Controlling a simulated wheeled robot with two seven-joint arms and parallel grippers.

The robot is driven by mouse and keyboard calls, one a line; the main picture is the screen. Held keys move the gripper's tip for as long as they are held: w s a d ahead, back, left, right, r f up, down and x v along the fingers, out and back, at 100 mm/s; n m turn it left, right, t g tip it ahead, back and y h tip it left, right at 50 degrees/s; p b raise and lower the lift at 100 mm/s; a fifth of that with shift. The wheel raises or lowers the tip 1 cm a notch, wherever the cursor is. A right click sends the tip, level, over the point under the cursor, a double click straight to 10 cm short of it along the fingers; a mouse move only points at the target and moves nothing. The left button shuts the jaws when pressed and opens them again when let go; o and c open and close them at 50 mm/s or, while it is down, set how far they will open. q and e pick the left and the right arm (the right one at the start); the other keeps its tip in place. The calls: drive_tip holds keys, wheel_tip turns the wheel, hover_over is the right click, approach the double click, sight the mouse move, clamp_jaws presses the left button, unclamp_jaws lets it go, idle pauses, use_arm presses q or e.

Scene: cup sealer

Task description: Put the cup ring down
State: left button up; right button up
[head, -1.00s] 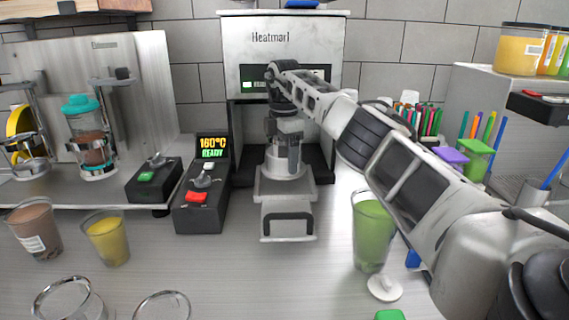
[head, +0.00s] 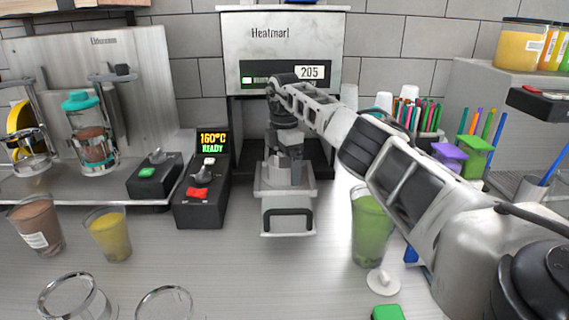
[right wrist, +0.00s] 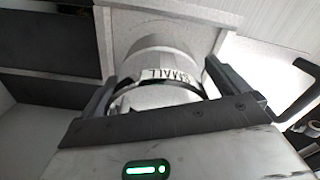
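The cup ring (right wrist: 157,82) is a pale, round collar with a "SMALL" label, seen between the two fingers in the right wrist view. My right gripper (head: 283,172) points down over the pulled-out tray (head: 287,197) of the Heatmart sealer (head: 284,45). In the right wrist view its fingers (right wrist: 160,88) flank the ring closely on both sides and look shut on it. The ring sits at the tray plate; whether it is fully seated is hidden. My left gripper is not in view.
A control box (head: 201,192) reading 160°C READY stands left of the tray. A green cup (head: 371,228) stands to the right, near my right arm. A brown cup (head: 38,226) and a yellow cup (head: 109,235) are at left.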

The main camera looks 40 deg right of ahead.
sight(284, 160)
wheel_tip(284, 160, up, 8)
drive_tip(key=shift+r, duration=0.1)
idle(0.4)
wheel_tip(284, 160, down, 8)
drive_tip(key=shift+f, duration=0.25)
wheel_tip(284, 160, up, 4)
drive_tip(key=shift+f+b, duration=0.2)
drive_tip(key=shift+b, duration=0.25)
drive_tip(key=shift+a+r, duration=0.25)
drive_tip(key=shift+r, duration=0.25)
drive_tip(key=shift+f, duration=0.1)
